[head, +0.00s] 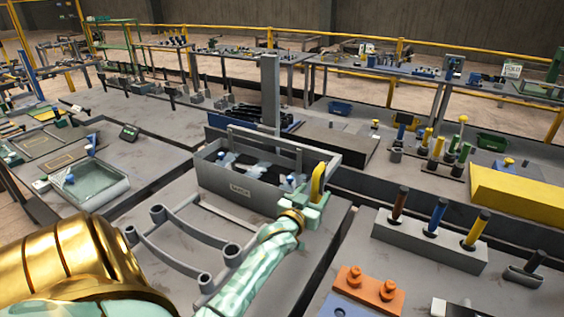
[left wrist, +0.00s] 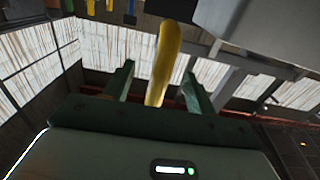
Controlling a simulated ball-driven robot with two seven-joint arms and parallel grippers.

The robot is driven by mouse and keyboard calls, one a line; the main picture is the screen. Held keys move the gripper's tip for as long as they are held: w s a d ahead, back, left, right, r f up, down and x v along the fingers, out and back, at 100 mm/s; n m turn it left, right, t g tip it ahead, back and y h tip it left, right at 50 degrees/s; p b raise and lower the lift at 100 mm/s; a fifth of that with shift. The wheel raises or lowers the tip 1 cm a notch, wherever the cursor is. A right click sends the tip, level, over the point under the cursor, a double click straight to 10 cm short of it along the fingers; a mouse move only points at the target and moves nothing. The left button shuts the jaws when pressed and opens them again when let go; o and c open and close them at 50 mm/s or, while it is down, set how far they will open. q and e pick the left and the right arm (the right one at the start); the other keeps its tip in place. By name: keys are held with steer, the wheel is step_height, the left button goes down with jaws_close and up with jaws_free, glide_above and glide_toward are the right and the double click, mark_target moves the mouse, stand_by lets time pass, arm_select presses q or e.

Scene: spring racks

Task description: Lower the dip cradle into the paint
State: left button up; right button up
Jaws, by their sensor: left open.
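A curved yellow handle (head: 318,182) stands at the tank's right end. My left gripper (head: 312,205) is open at this handle. In the left wrist view the yellow handle (left wrist: 165,65) stands between the open fingers (left wrist: 158,88). My right gripper is not in view.
Curved grey rails with round posts (head: 185,240) lie in front of the tank. A glass-like tray (head: 88,187) is at left. A grey block with coloured handles (head: 428,240) and an orange piece (head: 368,290) are at right. A grey column (head: 270,90) rises behind.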

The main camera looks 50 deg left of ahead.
arm_select(q)
steer(key=p+v, duration=0.2)
steer(key=v, duration=0.1)
steer(key=shift+s+r, duration=0.2)
steer(key=shift+s, duration=0.05)
steer(key=shift+p+v, duration=0.55)
steer(key=shift+v, duration=0.65)
steer(key=shift+f, duration=0.15)
